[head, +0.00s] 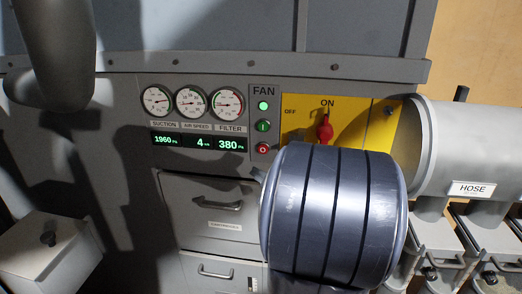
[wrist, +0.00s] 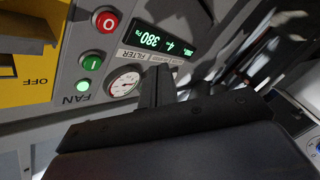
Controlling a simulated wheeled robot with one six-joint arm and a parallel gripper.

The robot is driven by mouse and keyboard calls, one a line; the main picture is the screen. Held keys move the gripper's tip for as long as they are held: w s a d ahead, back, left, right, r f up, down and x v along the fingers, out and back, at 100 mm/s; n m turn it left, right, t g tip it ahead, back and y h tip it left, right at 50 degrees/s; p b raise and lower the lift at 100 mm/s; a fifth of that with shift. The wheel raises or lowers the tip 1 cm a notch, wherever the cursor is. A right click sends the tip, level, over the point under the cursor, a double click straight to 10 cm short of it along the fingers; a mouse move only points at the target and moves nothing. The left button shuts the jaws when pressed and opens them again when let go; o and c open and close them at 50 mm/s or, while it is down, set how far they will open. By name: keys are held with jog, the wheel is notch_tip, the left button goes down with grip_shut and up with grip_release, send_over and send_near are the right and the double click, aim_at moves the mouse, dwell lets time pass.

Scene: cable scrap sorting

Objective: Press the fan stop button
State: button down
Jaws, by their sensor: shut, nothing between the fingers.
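The red stop button (head: 263,148), marked O, is the lowest control in the FAN column on the grey panel. The green start button (head: 263,126) and a lit green lamp (head: 263,105) are above it. In the wrist view the stop button (wrist: 107,22) is at the upper left, with the start button (wrist: 92,63) and lit lamp (wrist: 82,86) below it. My gripper (wrist: 157,72) is shut and empty, in front of the panel near the filter gauge, to the right of the stop button in that view and apart from it. My wrist hides the gripper in the head view.
A yellow plate (head: 294,128) with a red rotary switch (head: 324,128) pointing to ON is right of the buttons. Gauges (head: 190,102) and lit displays (head: 198,142) are to the left. Drawers (head: 207,205) are below. A grey HOSE pipe (head: 480,150) is at the right.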

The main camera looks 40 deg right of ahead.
aim_at(263, 149)
jog(key=shift+d, duration=0.1)
jog(key=w+d, duration=0.5)
jog(key=d, duration=0.1)
jog(key=shift+w+d+p, duration=0.3)
jog(key=shift+w+p, duration=0.05)
jog(key=shift+p, duration=0.1)
dwell(1.8)
jog(key=shift+w+d, duration=0.2)
jog(key=shift+d, duration=0.05)
jog(key=shift+w+d+r, duration=0.15)
jog(key=shift+d+r, duration=0.1)
jog(key=shift+d, duration=0.05)
dwell(1.7)
